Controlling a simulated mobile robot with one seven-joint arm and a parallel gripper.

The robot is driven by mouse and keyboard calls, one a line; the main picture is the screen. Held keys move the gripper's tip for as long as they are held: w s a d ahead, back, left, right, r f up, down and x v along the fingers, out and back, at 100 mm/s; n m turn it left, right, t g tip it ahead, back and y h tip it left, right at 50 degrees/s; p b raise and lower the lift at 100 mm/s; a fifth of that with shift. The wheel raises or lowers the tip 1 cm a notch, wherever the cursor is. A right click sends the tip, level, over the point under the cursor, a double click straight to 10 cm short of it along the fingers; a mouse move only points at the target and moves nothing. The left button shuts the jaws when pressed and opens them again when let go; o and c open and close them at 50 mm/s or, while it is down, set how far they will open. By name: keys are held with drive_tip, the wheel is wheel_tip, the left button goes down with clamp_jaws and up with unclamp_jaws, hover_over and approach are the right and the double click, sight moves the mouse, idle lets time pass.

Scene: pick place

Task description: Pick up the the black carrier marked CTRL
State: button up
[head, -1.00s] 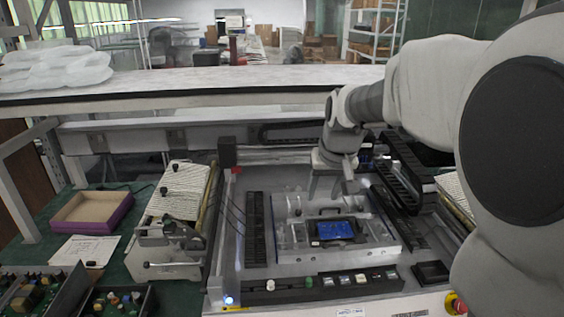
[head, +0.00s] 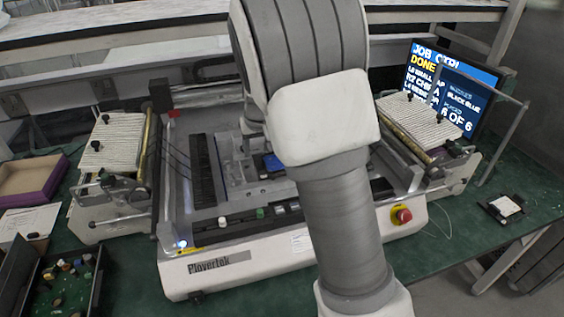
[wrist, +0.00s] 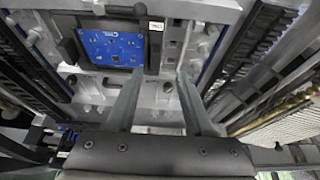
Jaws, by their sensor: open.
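A black carrier (wrist: 151,49) holding a blue circuit board (wrist: 110,47) sits in the metal fixture of the machine. A small white label (wrist: 156,26) is on its edge, too small to read surely. In the head view the blue board (head: 272,163) shows just left of my arm, which hides part of the fixture. My gripper (wrist: 158,76) is open and empty, its fingers apart from the carrier, below it in the wrist view. My gripper is hidden behind my arm in the head view.
A monitor (head: 447,88) at right reads "DONE" and "6 OF 6". A small black item with a white top (head: 505,206) lies on the green table at right. A red stop button (head: 403,216) is on the machine front. A purple-edged tray (head: 30,180) stands left.

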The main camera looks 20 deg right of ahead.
sight(259, 160)
drive_tip(key=x, duration=0.4)
drive_tip(key=shift+s+d+f, duration=0.1)
drive_tip(key=shift+d, duration=0.3)
drive_tip(key=shift+w+f, duration=0.25)
drive_tip(key=shift+f, duration=0.3)
clamp_jaws()
